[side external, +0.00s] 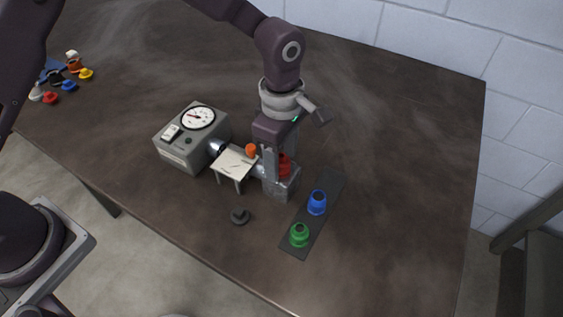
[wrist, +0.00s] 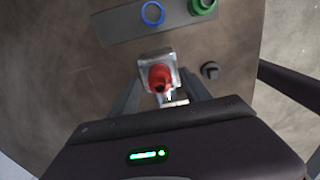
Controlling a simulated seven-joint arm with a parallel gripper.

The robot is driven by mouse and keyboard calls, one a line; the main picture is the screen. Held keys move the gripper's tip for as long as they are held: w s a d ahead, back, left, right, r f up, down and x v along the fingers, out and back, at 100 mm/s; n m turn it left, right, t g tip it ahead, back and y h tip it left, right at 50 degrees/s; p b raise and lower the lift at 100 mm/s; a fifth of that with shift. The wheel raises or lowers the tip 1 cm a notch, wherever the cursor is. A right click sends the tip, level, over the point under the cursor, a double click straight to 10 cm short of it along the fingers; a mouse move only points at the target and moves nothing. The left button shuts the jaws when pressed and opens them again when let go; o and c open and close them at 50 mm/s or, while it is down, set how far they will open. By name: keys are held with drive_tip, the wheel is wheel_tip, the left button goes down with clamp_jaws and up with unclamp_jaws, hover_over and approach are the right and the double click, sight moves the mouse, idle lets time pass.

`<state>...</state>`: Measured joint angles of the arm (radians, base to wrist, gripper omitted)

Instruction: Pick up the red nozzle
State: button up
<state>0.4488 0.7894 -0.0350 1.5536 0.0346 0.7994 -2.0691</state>
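The red nozzle (side external: 285,166) is upright on a small grey metal block (side external: 284,187). In the wrist view the red nozzle (wrist: 160,76) shows near the middle, on the metal block (wrist: 158,59). My gripper (side external: 273,172) points down over the block, and one finger partly hides the nozzle in the side view. In the wrist view my gripper (wrist: 160,80) has its fingers spread on either side of the nozzle and block. The fingers look apart from the nozzle, though contact is hard to judge.
A grey gauge box (side external: 180,150) and a small white table (side external: 234,162) with an orange piece stand left of my gripper. A dark knob (side external: 240,216) stands in front.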

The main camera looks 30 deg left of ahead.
clamp_jaws()
drive_tip(key=shift+r, duration=0.1)
